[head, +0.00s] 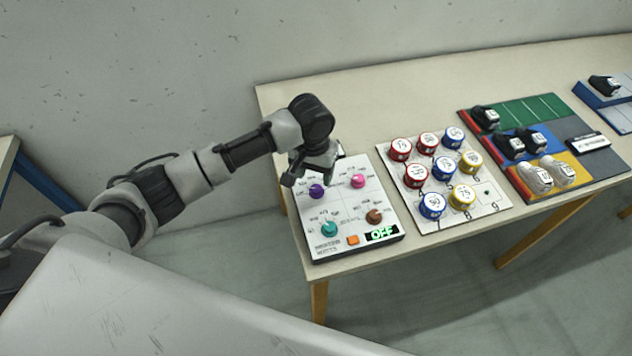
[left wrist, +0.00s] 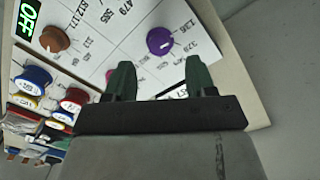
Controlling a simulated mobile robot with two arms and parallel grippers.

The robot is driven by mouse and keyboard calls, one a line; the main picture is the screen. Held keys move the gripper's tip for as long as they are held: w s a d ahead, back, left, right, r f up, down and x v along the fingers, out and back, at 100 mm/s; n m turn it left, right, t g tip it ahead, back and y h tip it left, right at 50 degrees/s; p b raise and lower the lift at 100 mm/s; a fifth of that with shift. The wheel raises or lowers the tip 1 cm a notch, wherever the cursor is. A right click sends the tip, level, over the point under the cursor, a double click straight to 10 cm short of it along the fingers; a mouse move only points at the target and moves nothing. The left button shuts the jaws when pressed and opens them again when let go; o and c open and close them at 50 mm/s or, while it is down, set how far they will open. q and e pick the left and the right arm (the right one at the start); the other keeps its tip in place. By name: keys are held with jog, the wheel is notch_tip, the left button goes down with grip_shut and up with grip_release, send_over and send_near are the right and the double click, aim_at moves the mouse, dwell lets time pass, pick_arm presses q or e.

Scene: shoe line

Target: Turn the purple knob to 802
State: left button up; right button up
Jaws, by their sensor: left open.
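The purple knob (head: 316,191) is a round dial at the upper left of the white control panel (head: 345,215). In the left wrist view the knob (left wrist: 160,41) lies beyond and between my fingertips, with printed numbers beside it. My left gripper (head: 312,178) is above the knob, pointing down at the panel. In the left wrist view its two green-tipped fingers (left wrist: 159,76) are spread apart with nothing between them. The panel's display (head: 382,233) reads OFF. I cannot tell the knob's exact setting. My right gripper is not in view.
The panel also has a pink knob (head: 358,181), a teal knob (head: 329,229), a brown knob (head: 374,216) and an orange button (head: 352,240). To the right, a white board (head: 484,207) holds several round numbered spools. Further right, a coloured mat (head: 600,165) holds shoes.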

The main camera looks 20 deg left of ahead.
aim_at(316, 188)
pick_arm(q)
jog(key=shift+d+f, duration=0.15)
jog(key=shift+f, duration=2.2)
jog(key=c, duration=0.9)
jog(key=shift+c, duration=0.2)
jog(key=shift+p, duration=0.3)
